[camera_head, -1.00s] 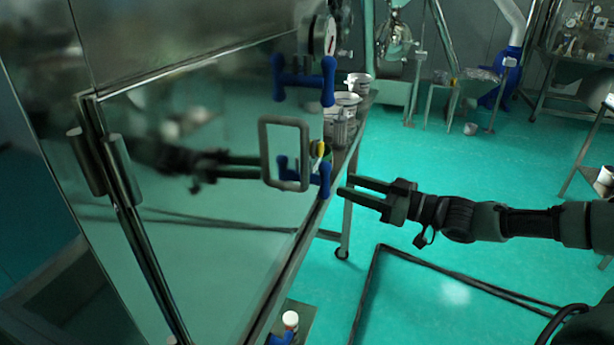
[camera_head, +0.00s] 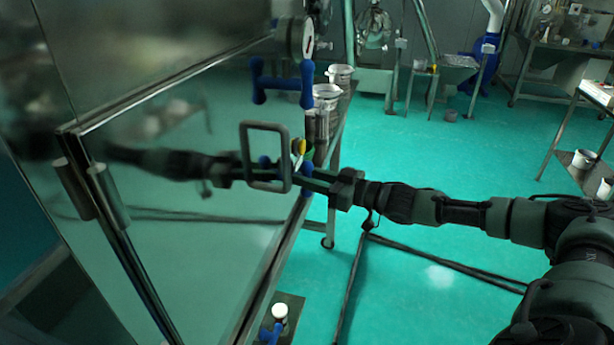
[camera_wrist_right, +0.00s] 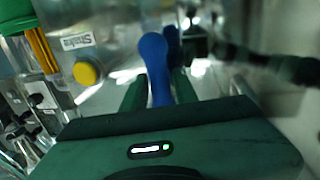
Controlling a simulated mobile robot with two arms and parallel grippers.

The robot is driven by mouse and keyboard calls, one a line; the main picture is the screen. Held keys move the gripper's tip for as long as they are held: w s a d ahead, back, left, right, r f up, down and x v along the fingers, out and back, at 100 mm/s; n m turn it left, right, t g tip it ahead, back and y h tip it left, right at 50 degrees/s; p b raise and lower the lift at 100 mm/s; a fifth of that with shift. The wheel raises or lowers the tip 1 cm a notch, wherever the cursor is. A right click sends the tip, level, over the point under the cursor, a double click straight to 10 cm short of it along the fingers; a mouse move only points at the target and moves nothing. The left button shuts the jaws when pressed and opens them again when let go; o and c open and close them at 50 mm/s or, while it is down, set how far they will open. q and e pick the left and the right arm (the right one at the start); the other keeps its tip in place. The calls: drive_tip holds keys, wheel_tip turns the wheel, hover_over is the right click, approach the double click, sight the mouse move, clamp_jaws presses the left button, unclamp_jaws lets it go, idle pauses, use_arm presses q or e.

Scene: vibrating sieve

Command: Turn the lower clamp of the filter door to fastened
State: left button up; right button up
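The filter door (camera_head: 190,220) is a large shiny panel filling the left of the head view, with a rectangular metal handle (camera_head: 244,150). The lower clamp (camera_head: 265,161) is blue, at the door's right edge, partly hidden by the handle and my gripper. My right gripper (camera_head: 302,177) reaches it from the right. In the right wrist view the blue clamp arm (camera_wrist_right: 154,62) lies between the two fingers, which look open around it; firm contact cannot be made out. The upper clamp (camera_head: 283,83) is blue and sits higher on the same edge. My left gripper is not in view.
A yellow knob (camera_wrist_right: 87,74) is beside the lower clamp. Metal containers (camera_head: 326,98) stand on a bench behind the door edge. A gauge (camera_head: 307,38) sits above the upper clamp. Green floor lies open to the right. The door mirrors my arm.

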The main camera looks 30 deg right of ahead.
clamp_jaws()
drive_tip(key=shift+f+n+b, duration=0.2)
drive_tip(key=shift+n+b, duration=0.3)
drive_tip(key=shift+b, duration=0.4)
drive_tip(key=n+y+b, duration=0.1)
drive_tip(key=n+b, duration=0.3)
drive_tip(key=n+y+b, duration=0.1)
drive_tip(key=n+b, duration=0.4)
drive_tip(key=n+y+b, duration=0.1)
drive_tip(key=n+b, duration=0.3)
drive_tip(key=b, duration=0.1)
drive_tip(key=shift+s+a+f+n, duration=0.25)
drive_tip(key=shift+a+n, duration=0.05)
drive_tip(key=shift+n+y+b, duration=0.6)
drive_tip(key=shift+n+b, duration=1)
drive_tip(key=shift+n, duration=1.2)
drive_tip(key=shift+g, duration=0.3)
